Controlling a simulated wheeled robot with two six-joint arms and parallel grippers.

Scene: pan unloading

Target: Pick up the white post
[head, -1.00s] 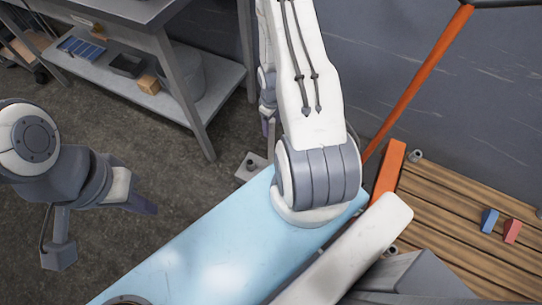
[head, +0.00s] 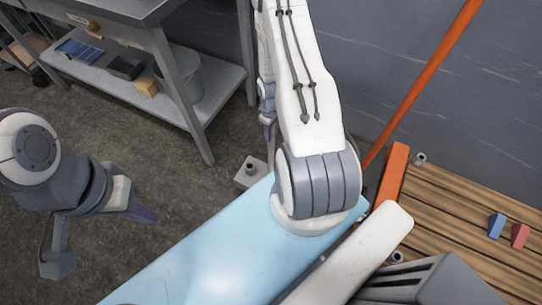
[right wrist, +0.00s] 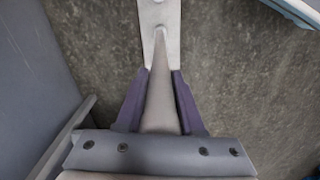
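The white post (right wrist: 160,110) shows in the right wrist view as a pale, tapering shaft. It stands between the two purple fingers of my right gripper (right wrist: 160,74), which lie close along both its sides and look shut on it. Beyond the fingertips is a pale plate (right wrist: 160,30) with a hole or bolt. In the head view this plate (head: 249,172) lies on the floor, while my right arm hides most of the gripper and post. My left gripper (head: 142,213) hangs over bare floor at the left, away from the post; its finger gap cannot be made out.
A grey metal table with a lower shelf (head: 185,110) stands at upper left, holding a bucket (head: 182,85), a small wooden block (head: 147,88) and trays. At right are an orange pole (head: 425,80) and a slatted wooden pallet (head: 450,220) with blue and red blocks. Floor at left is clear.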

